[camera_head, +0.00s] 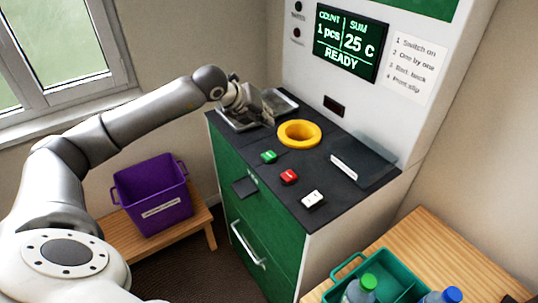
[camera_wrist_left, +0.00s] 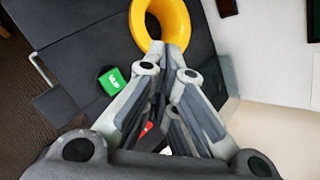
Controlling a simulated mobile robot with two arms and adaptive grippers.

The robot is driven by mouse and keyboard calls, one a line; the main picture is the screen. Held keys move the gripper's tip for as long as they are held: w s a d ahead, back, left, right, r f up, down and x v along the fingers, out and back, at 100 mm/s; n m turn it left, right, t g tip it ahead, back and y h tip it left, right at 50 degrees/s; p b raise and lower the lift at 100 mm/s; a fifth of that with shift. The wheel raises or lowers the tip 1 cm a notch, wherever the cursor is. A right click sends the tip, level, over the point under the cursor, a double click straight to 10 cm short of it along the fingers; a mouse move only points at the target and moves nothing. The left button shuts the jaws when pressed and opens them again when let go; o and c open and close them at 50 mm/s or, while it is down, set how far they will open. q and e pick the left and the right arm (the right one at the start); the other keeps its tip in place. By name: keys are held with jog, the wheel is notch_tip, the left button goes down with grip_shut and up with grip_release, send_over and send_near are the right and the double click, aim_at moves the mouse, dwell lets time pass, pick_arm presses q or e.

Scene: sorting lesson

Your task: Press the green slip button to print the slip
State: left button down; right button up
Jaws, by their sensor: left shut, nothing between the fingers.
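The green slip button (camera_head: 268,157) sits on the dark counter top of the machine, in front of the yellow ring. It also shows in the left wrist view (camera_wrist_left: 113,81), left of the fingers and clear of them. My left gripper (camera_head: 267,117) is shut and empty, above the counter by the metal tray and behind the green button, apart from it. In the left wrist view its fingers (camera_wrist_left: 172,47) come together below the yellow ring. The display (camera_head: 350,45) reads COUNT 1 pcs, SUM 25 C, READY. My right gripper is not in view.
A red button (camera_head: 289,176) and a white button (camera_head: 313,199) stand near the green one. The yellow ring (camera_head: 299,134) and metal tray (camera_head: 285,102) are behind. A purple crate (camera_head: 125,202) stands left on a bench; a teal crate (camera_head: 407,268) with bottles stands right.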

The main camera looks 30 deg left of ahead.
pick_arm(q)
jog(key=b, duration=0.3)
send_over(267, 153)
notch_tip(267, 153, down, 7)
jog(key=shift+a+f, duration=0.1)
jog(key=shift+f, duration=0.1)
jog(key=shift+f+b, duration=0.75)
jog(key=shift+b, duration=0.15)
dwell(0.8)
jog(key=shift+f+b, duration=0.4)
jog(key=shift+b, duration=0.35)
